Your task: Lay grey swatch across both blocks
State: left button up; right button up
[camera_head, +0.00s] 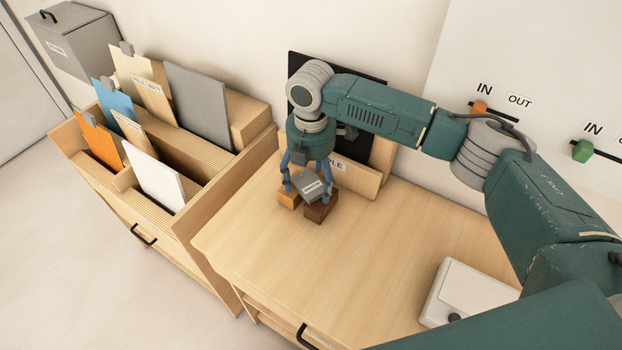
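The grey swatch (310,186), a small flat piece with a white label, is at the back of the wooden desk. It spans over an orange-tan block (288,199) on the left and a dark brown block (321,210) on the right, which stand close together. My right gripper (309,184) points down from above, its blue fingers at both sides of the swatch, and appears shut on it. Whether the swatch bears fully on both blocks is hard to tell. My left gripper is not in view.
A black board and a wooden holder with a partly hidden label (358,180) stand behind the blocks. A slotted wooden rack (205,222) with cards is at left. A white box (466,291) sits at front right. The desk's middle is clear.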

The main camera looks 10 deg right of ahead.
aim_at(311, 185)
notch_tip(311, 185, up, 13)
jog(key=b, duration=0.3)
dwell(0.5)
